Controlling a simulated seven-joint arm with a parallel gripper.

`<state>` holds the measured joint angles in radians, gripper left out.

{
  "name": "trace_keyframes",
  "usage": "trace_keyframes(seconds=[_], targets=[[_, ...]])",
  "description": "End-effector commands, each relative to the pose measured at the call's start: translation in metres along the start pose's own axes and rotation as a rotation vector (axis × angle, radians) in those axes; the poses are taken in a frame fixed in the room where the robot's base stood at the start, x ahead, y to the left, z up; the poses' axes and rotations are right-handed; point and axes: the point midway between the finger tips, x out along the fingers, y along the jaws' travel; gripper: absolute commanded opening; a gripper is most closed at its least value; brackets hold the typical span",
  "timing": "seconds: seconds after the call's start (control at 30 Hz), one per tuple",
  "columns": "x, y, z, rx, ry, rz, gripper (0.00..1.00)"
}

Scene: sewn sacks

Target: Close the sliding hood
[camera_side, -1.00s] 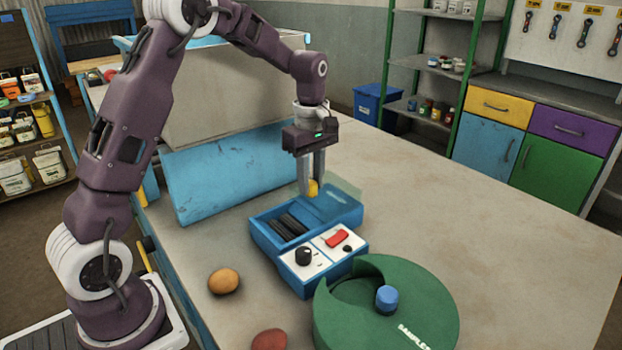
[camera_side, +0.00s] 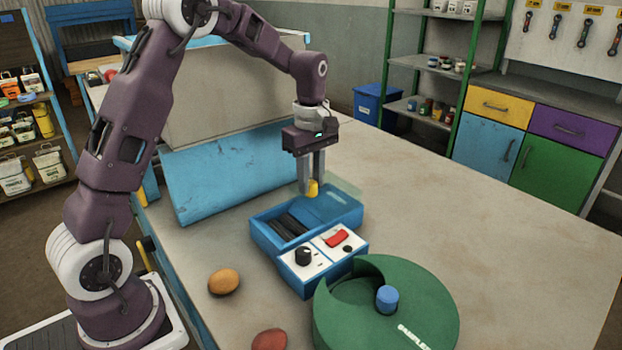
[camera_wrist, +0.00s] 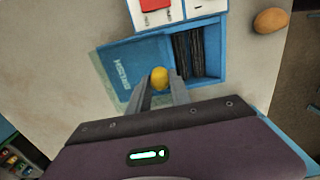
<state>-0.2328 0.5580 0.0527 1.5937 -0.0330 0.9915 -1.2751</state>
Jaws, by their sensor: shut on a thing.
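The sliding hood (camera_side: 332,208) is a blue panel with a yellow knob (camera_side: 313,187), on a blue box (camera_side: 262,238) on the table. In the side view it covers the box's right part. The left part is open and shows dark slats (camera_side: 290,225). My gripper (camera_side: 312,188) is shut on the yellow knob from above. The wrist view shows the knob (camera_wrist: 159,78) between the two fingers and the hood (camera_wrist: 130,72) beside the dark opening (camera_wrist: 190,54). A pale translucent strip shows beyond the hood's far edge.
A white panel with a black knob and red switch (camera_side: 336,239) is at the box's front. A green round container (camera_side: 420,310) with a blue knob stands front right. A blue sloped panel (camera_side: 225,175) stands behind left. The right table is clear.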

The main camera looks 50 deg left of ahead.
Motion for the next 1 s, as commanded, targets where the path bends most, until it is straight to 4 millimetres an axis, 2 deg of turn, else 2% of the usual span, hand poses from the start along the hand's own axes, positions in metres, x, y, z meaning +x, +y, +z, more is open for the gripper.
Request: trace_keyframes(seconds=[0.13, 0.4, 0.5, 0.63, 0.93, 0.97, 1.0], targets=[[-0.002, -0.011, 0.000, -0.001, 0.001, 0.003, 0.00], [-0.002, -0.079, 0.000, -0.001, 0.001, 0.003, 0.00], [-0.002, -0.095, 0.000, -0.002, 0.001, 0.004, 0.00], [-0.001, -0.106, 0.000, -0.001, 0.001, 0.005, 0.00], [-0.001, -0.109, 0.000, 0.000, 0.000, -0.003, 0.00], [-0.001, -0.109, 0.000, 0.000, 0.000, -0.003, 0.30], [-0.001, -0.109, 0.000, 0.000, 0.000, -0.004, 0.38]])
